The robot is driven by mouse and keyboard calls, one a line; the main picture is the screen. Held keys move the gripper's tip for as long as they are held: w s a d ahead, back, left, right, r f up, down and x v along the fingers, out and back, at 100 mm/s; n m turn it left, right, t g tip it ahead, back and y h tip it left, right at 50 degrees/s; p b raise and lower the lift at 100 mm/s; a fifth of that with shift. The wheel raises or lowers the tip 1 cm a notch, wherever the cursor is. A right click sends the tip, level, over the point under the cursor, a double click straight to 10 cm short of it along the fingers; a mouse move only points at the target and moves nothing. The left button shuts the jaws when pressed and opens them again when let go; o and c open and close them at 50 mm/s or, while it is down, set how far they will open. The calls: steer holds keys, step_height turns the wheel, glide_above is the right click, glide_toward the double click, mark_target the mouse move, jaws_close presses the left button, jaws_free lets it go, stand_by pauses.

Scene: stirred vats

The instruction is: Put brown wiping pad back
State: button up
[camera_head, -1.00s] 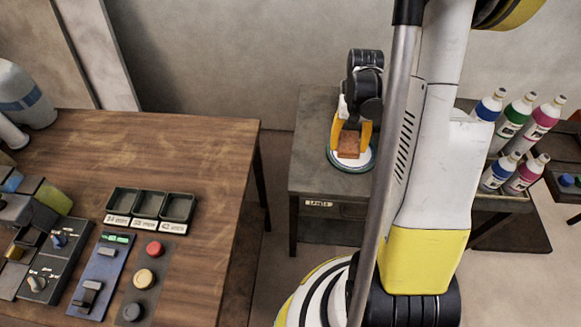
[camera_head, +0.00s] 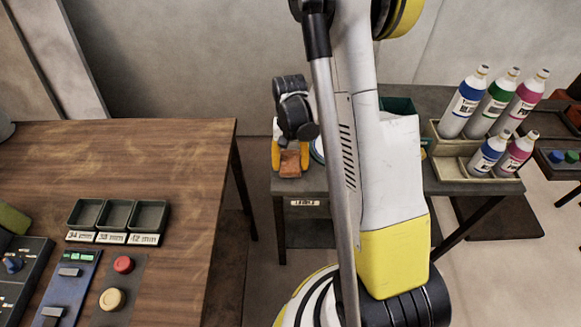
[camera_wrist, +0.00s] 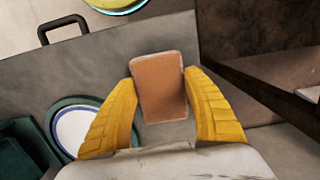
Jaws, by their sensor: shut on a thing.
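The brown wiping pad (camera_wrist: 161,88) is held between the two yellow fingers of my gripper (camera_wrist: 162,108) in the wrist view. In the head view my gripper (camera_head: 289,158) holds the pad (camera_head: 290,164) over the left end of the grey side table (camera_head: 440,184). A white plate with a blue and green rim (camera_wrist: 78,128) lies on that table, left of the gripper in the wrist view. In the head view my arm hides most of the plate.
A crate (camera_head: 450,168) with several bottles stands on the side table's right part. A wooden table (camera_head: 150,170) at the left bears three small trays (camera_head: 117,215) and control panels. A floor gap separates the two tables.

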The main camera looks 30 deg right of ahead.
steer(key=shift+r, duration=0.1)
steer(key=o, duration=1.3)
steer(key=shift+o, duration=0.2)
step_height(320, 180, up, 12)
steer(key=w+p, duration=0.1)
steer(key=p, duration=0.4)
step_height(320, 180, up, 13)
steer(key=n+t, duration=0.3)
steer(key=t, duration=0.1)
glide_above(290, 159)
steer(key=s+a, duration=0.4)
steer(key=a, duration=0.4)
steer(key=s+a+r+n+t, duration=0.3)
steer(key=s+a+r+t, duration=0.1)
steer(key=s, duration=0.3)
steer(key=shift+s+a+r+n+h, duration=0.3)
steer(key=shift+a+r+n, duration=0.1)
steer(key=shift+a, duration=0.45)
